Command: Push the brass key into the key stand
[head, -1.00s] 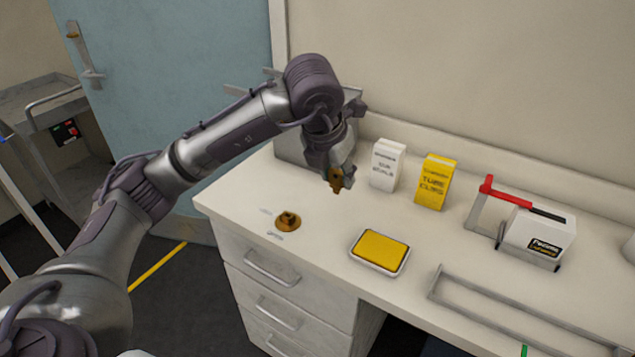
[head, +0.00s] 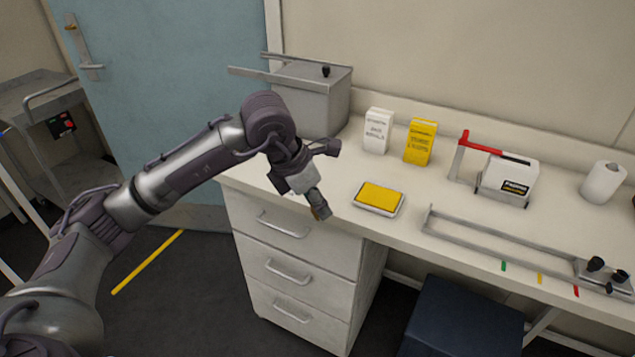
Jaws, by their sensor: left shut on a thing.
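My left gripper (head: 318,207) is shut on the brass key (head: 316,213). Only a small brown part of the key shows at the fingertips; the rest is hidden by the fingers. In the head view the fingertips appear at the bench's front edge, left of the yellow pad. The key stand does not show; my left wrist and gripper cover the part of the bench where it stood. I cannot tell whether the key touches anything. My right gripper is not in view.
A yellow pad in a white tray (head: 360,208) lies right of my gripper. White (head: 377,131) and yellow (head: 420,142) boxes stand behind it. A grey metal box (head: 310,100) stands at the back left. A red-handled device (head: 508,180) and a metal rail frame (head: 480,232) lie to the right.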

